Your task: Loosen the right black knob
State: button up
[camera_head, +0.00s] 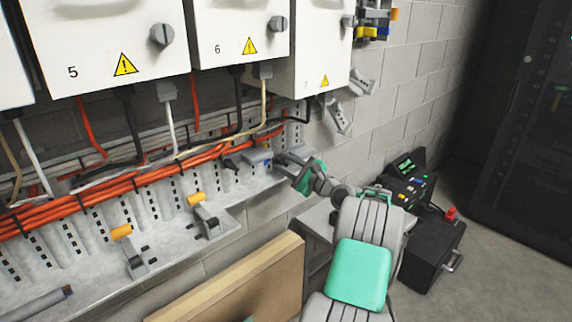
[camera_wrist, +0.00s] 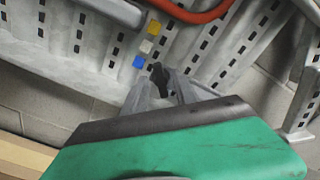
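My gripper (camera_head: 282,163) reaches to the grey slotted tray on the wall, below the box numbered 7. In the wrist view its two grey fingers (camera_wrist: 160,82) are spread apart, one on each side of a small black knob (camera_wrist: 158,75). I see no clear contact between the fingers and the knob. In the head view my gripper hides this knob. A dark part (camera_head: 232,161) sits to the left beside a grey block (camera_head: 257,156); whether it is another knob is too small to tell.
Orange cables (camera_head: 130,178) run along the tray just left of my gripper. A wooden panel (camera_head: 240,280) stands below. A black case (camera_head: 430,250) is on the floor at the right.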

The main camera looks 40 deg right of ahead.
jog(key=shift+w, duration=0.35)
jog(key=shift+c, duration=0.3)
grip_shut()
jog(key=shift+d, duration=0.15)
